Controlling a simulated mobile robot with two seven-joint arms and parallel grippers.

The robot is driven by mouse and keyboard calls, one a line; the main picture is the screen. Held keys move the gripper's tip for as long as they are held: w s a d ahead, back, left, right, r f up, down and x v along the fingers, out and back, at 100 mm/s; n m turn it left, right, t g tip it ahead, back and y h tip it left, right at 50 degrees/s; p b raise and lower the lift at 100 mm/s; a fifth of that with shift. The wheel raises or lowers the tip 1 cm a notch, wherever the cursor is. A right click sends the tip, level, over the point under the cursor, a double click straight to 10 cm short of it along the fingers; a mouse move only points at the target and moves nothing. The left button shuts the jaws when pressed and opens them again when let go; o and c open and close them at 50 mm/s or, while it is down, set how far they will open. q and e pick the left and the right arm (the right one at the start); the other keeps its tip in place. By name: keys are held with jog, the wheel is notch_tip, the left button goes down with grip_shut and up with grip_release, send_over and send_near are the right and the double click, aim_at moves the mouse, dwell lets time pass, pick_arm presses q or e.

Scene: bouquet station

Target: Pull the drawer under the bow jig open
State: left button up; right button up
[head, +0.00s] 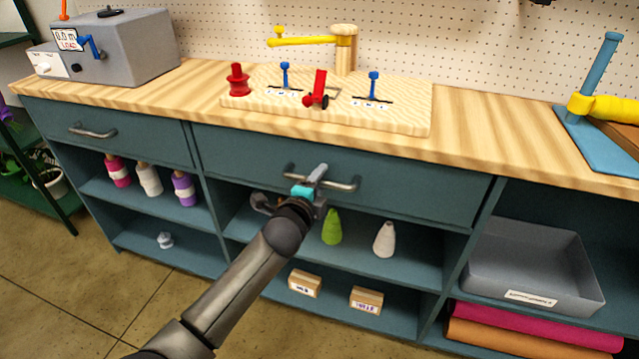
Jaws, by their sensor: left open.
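The bow jig (400,112) is a pale wooden board with red and blue pegs on the wooden counter. The wide teal drawer (420,190) under it looks shut, its front flush with the cabinet. Its metal bar handle (345,184) is partly hidden by my gripper. My left gripper (292,190) is open in front of the handle's left part, with one finger overlapping the bar in the picture. I cannot tell whether it touches the bar or whether the bar lies between the fingers. My right gripper is not in view.
A second drawer with its own handle (93,131) is at the left. Shelves below hold spools (184,190), cones (384,239) and small wooden blocks (366,299). A grey bin (535,262) sits at the right. Open floor lies at the lower left.

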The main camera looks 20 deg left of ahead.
pick_arm(q)
jog(key=shift+c, duration=0.4)
grip_shut()
dwell(1.0)
